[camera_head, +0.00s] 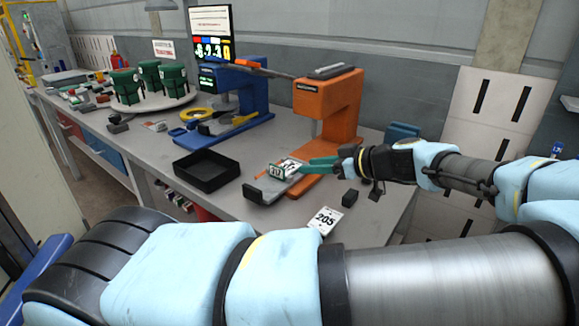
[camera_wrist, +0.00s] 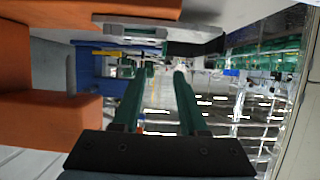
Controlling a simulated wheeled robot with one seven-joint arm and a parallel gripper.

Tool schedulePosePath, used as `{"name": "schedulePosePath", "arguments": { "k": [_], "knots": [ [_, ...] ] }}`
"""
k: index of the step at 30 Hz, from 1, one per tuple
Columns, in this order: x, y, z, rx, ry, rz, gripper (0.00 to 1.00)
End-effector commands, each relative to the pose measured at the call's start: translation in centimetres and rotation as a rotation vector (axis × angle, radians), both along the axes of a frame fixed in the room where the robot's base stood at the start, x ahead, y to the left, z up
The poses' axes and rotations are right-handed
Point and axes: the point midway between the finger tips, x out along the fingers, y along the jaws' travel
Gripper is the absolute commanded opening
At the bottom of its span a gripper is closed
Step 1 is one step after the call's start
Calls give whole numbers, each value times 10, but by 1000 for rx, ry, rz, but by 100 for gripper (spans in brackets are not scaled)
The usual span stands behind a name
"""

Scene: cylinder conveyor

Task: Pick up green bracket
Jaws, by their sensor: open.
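The orange machine (camera_head: 328,100) stands right behind the fingers. A black tray (camera_head: 206,170) lies to the left, a white card marked 205 (camera_head: 325,217) near the front edge and a small black block (camera_head: 349,198) beside it. A blue machine (camera_head: 246,95) stands farther back.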

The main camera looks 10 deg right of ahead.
Motion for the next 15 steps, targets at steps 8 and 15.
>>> {"name": "schedulePosePath", "arguments": {
  "k": [8, 15],
  "knots": [
    [27, 27, -13, 2, 1, 3, 42],
    [38, 40, -19, 2, 0, 4, 42]
  ]
}}
